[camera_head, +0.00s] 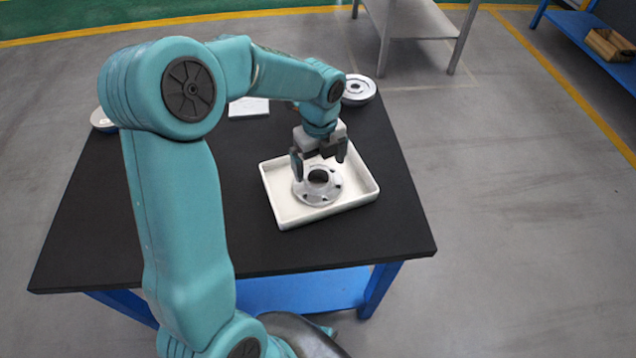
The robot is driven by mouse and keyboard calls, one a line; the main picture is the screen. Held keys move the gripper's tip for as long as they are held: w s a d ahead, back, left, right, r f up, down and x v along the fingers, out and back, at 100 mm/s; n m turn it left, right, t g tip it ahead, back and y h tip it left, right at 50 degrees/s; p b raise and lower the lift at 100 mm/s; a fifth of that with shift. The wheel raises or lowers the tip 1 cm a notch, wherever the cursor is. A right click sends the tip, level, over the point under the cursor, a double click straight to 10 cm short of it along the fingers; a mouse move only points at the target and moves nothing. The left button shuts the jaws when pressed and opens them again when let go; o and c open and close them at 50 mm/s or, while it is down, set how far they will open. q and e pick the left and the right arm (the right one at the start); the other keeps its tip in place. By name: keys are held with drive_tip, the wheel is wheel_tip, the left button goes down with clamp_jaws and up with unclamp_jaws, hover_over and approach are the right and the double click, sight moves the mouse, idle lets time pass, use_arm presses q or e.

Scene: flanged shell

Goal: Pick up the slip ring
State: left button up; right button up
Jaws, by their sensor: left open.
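A grey round flanged part (329,194) with a dark centre hole and several small holes in its flange lies flat in a white tray (284,214); it looks like the slip ring. My left gripper (319,165) points down just above it, its fingers spread apart with nothing between them. The left fingertip is close to the part's left rim; I cannot tell if it touches. The gripper hides part of the tray's back. My right gripper is not in view.
The table's right front is clear.

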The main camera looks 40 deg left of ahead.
sight(319, 183)
use_arm(q)
wheel_tip(319, 183, down, 5)
drive_tip(key=shift+a, duration=0.15)
drive_tip(key=c, duration=1.7)
drive_tip(key=shift+w, duration=0.1)
clamp_jaws()
drive_tip(key=shift+r, duration=0.15)
